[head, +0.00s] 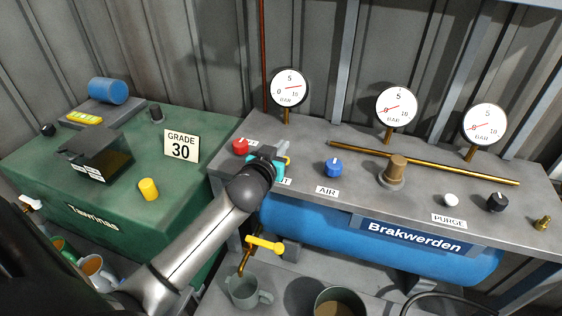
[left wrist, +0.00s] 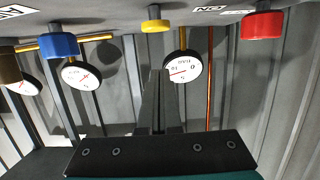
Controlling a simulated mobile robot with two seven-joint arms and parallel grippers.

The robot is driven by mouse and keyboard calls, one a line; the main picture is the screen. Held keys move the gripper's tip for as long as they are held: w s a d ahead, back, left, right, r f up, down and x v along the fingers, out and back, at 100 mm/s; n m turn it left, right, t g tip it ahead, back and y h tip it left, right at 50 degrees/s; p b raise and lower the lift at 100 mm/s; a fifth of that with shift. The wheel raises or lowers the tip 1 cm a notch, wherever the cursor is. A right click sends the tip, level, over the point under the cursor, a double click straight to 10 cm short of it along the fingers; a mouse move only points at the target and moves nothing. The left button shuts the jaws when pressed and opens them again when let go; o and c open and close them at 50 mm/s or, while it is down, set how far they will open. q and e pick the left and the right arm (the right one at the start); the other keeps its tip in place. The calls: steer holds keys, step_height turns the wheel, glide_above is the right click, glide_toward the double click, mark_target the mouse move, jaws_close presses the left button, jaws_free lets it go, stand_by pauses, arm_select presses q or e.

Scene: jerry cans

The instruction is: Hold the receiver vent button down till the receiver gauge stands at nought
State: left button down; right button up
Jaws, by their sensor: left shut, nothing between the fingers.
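My left gripper (head: 276,153) is over the back-left part of the grey bench (head: 310,150); its closed, empty fingers (left wrist: 162,76) also show in the left wrist view. The yellow button (left wrist: 155,25) shows beyond the fingertips, apart from them in that picture; in the head view the gripper partly hides it and its label, which ends in T. The left gauge (head: 289,87) has its red needle far right, near the 10 side. It also shows in the wrist view (left wrist: 183,66). No gauge name is readable. My right gripper is not in view.
A red knob (head: 240,146) stands left of the gripper, a blue AIR knob (head: 334,168) right of it. Middle (head: 397,106) and right (head: 484,123) gauges have needles near 0. A brass pipe (head: 430,164) runs along the bench. A green cabinet (head: 190,190) is at left.

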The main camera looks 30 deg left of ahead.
arm_select(q)
steer(key=shift+s+d+f+b, duration=0.15)
steer(key=shift+f+b, duration=0.25)
steer(key=shift+f, duration=1.55)
step_height(320, 180, down, 2)
steer(key=shift+s+f+b, duration=0.1)
steer(key=shift+f+b, duration=0.05)
steer(key=shift+b, duration=0.4)
steer(key=shift+s+d+f, duration=0.1)
steer(key=shift+f, duration=0.2)
stand_by(1.6)
steer(key=shift+r+p, duration=0.55)
steer(key=r+p, duration=0.3)
steer(key=r, duration=0.1)
steer(key=shift+w+r+p, duration=0.2)
steer(key=shift+r+p, duration=0.15)
steer(key=shift+p, duration=0.05)
steer(key=p+v, duration=0.1)
steer(key=v, duration=0.9)
steer(key=shift+f, duration=0.2)
